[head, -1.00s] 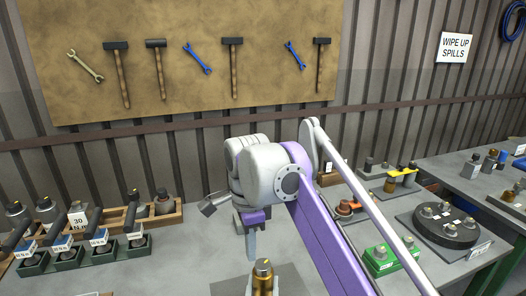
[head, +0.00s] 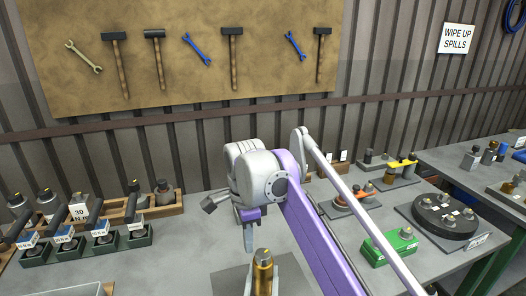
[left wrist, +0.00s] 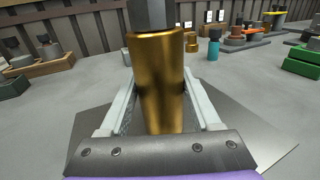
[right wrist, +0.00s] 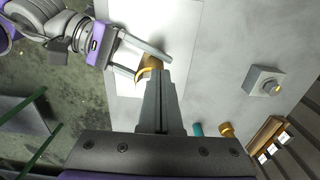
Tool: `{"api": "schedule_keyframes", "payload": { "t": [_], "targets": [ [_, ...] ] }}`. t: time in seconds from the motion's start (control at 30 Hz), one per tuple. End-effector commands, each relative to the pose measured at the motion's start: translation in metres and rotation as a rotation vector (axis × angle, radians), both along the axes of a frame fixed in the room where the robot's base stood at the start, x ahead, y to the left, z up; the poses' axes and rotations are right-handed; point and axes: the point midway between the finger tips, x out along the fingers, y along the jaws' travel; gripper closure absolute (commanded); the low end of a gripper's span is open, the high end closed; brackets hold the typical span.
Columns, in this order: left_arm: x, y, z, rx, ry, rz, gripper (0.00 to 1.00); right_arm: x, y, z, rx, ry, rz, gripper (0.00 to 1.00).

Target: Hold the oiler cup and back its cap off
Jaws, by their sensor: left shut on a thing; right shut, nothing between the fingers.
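The oiler cup (head: 263,272) is a brass cylinder standing upright at the front of the bench. My left gripper (left wrist: 162,112) is shut on its body, one pale finger on each side. A dark grey faceted piece, seemingly the cap (left wrist: 151,14), sits on top and is cut off by the picture's upper edge. My right gripper (head: 248,248) points down just behind and left of the cup's top, shut and empty. In the right wrist view its closed fingers (right wrist: 157,85) partly hide the brass cup (right wrist: 150,62); I cannot tell whether they touch it.
A grey plate (left wrist: 240,140) lies under the cup. Green trays (head: 104,243) are at left; a green box (head: 390,246) and round black fixture (head: 447,220) at right.

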Motion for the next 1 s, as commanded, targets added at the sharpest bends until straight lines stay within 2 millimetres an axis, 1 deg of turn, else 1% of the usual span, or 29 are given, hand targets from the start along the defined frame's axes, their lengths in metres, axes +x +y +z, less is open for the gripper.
{"api": "schedule_keyframes", "payload": {
  "t": [0.1, 0.3, 1.0],
  "targets": [
    [0.0, 0.0, 0.0, 0.001, 0.0, 0.001, 1.0, 0.0, 0.0, -0.011, 0.0, 0.0, 0.0, 1.0],
    [0.0, 0.0, 0.0, 0.001, 0.0, 0.001, 1.0, -0.001, 0.0, -0.018, 0.0, 0.0, 0.0, 1.0],
    [0.0, 0.0, 0.0, 0.001, 0.0, 0.001, 1.0, -0.001, -0.004, -0.018, 0.0, 0.0, -0.001, 1.0]
  ]
}}
